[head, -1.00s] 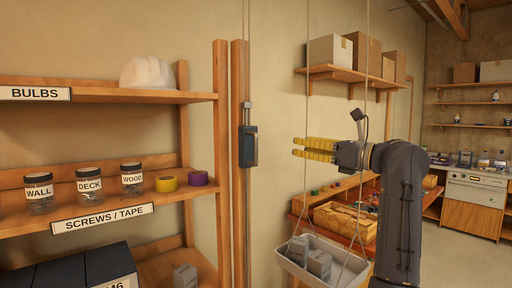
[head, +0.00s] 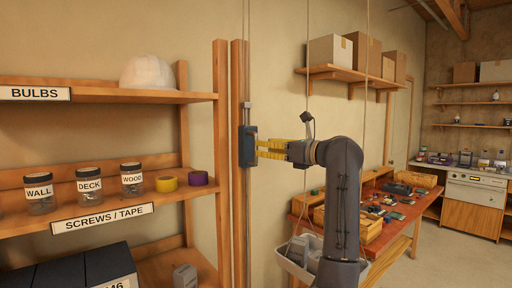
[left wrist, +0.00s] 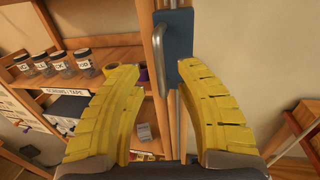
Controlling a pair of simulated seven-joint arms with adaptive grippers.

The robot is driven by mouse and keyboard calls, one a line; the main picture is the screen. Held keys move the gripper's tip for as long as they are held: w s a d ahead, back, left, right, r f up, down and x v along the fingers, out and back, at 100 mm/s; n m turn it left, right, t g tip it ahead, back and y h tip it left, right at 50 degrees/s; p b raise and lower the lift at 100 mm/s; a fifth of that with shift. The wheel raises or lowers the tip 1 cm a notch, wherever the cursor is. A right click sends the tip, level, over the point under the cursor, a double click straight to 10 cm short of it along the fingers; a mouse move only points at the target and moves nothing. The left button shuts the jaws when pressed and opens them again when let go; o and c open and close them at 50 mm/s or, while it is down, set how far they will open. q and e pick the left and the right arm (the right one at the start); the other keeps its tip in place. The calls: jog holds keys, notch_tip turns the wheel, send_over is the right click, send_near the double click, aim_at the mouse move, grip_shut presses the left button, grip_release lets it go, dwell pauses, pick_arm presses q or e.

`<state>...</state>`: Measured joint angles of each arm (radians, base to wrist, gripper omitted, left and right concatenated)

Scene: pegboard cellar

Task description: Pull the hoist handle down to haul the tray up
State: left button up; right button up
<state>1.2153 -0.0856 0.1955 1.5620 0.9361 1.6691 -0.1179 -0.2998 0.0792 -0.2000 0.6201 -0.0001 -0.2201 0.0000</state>
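The hoist handle (head: 247,146) is a blue-grey block with a grey bar, on a vertical rail by the wooden post. In the left wrist view the hoist handle (left wrist: 178,45) shows ahead of the fingertips, its bar towards the left. My left gripper (head: 260,149) points at it from the right, at about its height. Whether a fingertip touches the handle I cannot tell. The white tray (head: 290,266) hangs low on thin cords, holding grey blocks, partly hidden by my arm. My right gripper is not in view.
A wooden shelf (head: 110,221) with jars and tape rolls stands left of the post. A red-topped workbench (head: 400,222) with small parts is behind the tray. A wall shelf (head: 350,76) carries cardboard boxes. Cords hang near my left arm.

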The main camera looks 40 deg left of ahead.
aim_at(256, 160)
pick_arm(q)
jog(key=shift+a, duration=2.25)
jog(key=shift+o, duration=0.4)
jog(key=shift+s, duration=0.1)
grip_shut()
